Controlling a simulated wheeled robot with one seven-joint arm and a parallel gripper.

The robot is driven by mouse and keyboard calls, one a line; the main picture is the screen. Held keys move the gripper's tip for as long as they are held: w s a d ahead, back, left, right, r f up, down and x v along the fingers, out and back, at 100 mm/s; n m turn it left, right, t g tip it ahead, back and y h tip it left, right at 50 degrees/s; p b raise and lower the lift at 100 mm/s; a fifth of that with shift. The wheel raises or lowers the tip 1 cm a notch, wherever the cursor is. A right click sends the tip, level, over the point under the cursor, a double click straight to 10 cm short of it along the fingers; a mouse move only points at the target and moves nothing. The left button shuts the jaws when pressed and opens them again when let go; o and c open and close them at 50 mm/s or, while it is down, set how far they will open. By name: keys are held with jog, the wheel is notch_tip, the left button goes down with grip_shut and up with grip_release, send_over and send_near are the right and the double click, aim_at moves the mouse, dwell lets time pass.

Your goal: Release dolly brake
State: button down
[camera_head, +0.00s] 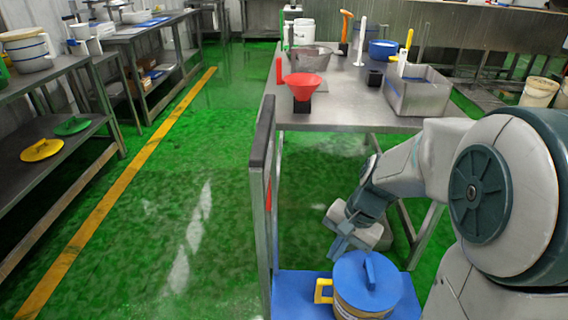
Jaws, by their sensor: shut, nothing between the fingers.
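The dolly has a blue platform (290,290) at the bottom centre and an upright metal frame (268,235) with a dark top part on its left side. A small red piece (267,190) shows on the upright; I cannot tell whether it is the brake. A drum with a blue lid (368,283) and a yellow handle (323,290) stands on the platform. My gripper (341,246) is shut and empty, pointing down just above and behind the lid, to the right of the upright. Contact with the lid cannot be told. The dolly's lower parts are out of view.
A steel table (345,108) behind the dolly holds a red funnel (306,86), a metal tray (418,95) and several tools. Shelved benches (60,70) line the left. The green floor left of the dolly is clear, with a yellow line (120,185).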

jog(key=w+r+m+y+p, duration=0.1)
jog(key=w+r+m+p, duration=0.1)
jog(key=w+m+p, duration=0.2)
jog(key=w+r+m+y+p, duration=0.2)
jog(key=w+p, duration=0.4)
jog(key=p, duration=0.3)
jog(key=w+r+m+t+y+p, duration=0.1)
jog(key=w+r+m+y+p, duration=0.1)
jog(key=w+r+m+p, duration=0.2)
jog(key=shift+w+a+m+p, duration=0.45)
jog(key=shift+w+m+p, duration=0.4)
jog(key=shift+p, duration=0.4)
jog(key=shift+s+f, duration=0.1)
jog(key=a+f+p, duration=0.1)
jog(key=a+f, duration=0.6)
jog(key=a, duration=0.4)
jog(key=shift+w, duration=0.2)
jog(key=shift+y, duration=0.3)
